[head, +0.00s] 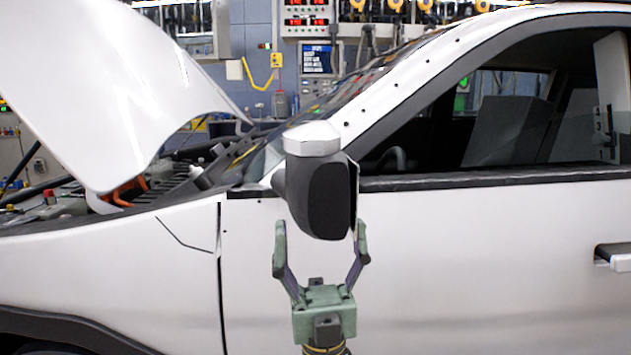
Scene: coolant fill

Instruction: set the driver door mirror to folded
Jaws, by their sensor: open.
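The driver door mirror (318,195) has a dark housing with a white cap on top. It sits at the front corner of the door window on the white car, and a dark edge shows on its right side. Its exact fold angle is hard to tell from this view. My gripper (320,243) points up just below the mirror with its two green fingers spread wide. The left fingertip is by the housing's lower left, and the right fingertip is by its lower right edge. I cannot tell whether either finger touches the housing.
The white hood (105,90) stands raised at the left over the open engine bay. The door window (500,120) is to the right of the mirror, and a door handle (618,256) is at the far right. A workshop wall with displays (318,60) is behind the car.

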